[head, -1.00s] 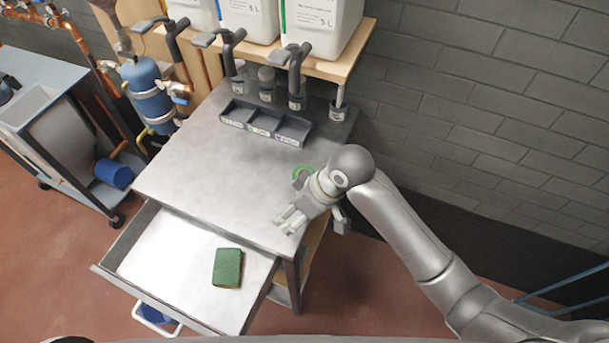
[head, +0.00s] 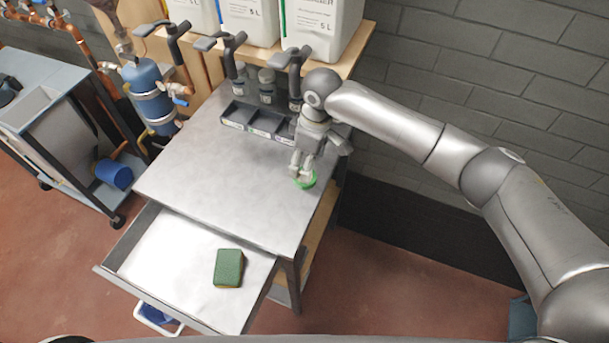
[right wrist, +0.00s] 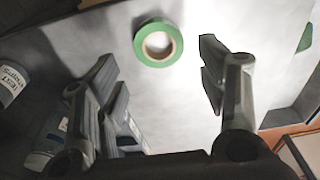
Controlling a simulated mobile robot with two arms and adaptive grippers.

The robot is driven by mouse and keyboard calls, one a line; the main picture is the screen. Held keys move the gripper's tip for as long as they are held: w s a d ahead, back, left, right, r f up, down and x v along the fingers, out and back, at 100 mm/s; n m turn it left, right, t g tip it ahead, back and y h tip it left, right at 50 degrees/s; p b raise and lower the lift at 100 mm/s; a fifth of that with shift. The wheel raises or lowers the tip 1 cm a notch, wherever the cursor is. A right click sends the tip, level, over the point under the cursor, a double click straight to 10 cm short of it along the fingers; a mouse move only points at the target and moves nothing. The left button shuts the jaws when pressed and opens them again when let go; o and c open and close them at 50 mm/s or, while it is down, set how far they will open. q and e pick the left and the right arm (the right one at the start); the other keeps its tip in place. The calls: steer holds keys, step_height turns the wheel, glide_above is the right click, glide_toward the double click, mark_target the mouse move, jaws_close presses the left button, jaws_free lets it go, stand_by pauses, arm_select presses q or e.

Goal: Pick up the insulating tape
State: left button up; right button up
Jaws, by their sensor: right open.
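The insulating tape is a green roll (head: 309,181) lying flat on the metal table near its right edge in the head view. In the right wrist view the green ring (right wrist: 176,54) shows whole, with its pale core, beyond and between the fingertips. My right gripper (head: 304,174) is over the tape in the head view, hiding part of it. In the right wrist view the right gripper (right wrist: 155,75) is open, its two fingers apart and nothing between them. My left gripper is not in view.
A dark divided tray (head: 258,122) and bottles with pump heads stand at the table's back. The drawer (head: 160,262) is pulled open with a green sponge (head: 228,268) in it. Large white canisters (head: 325,28) stand on the shelf. The table's middle (head: 220,180) is clear.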

steer(key=f, duration=0.2)
steer(key=f+p, duration=0.2)
steer(key=f, duration=0.1)
steer(key=shift+s+a+f, duration=0.15)
steer(key=shift+a+f, duration=0.15)
steer(key=shift+f, duration=0.3)
steer(key=c, duration=0.8)
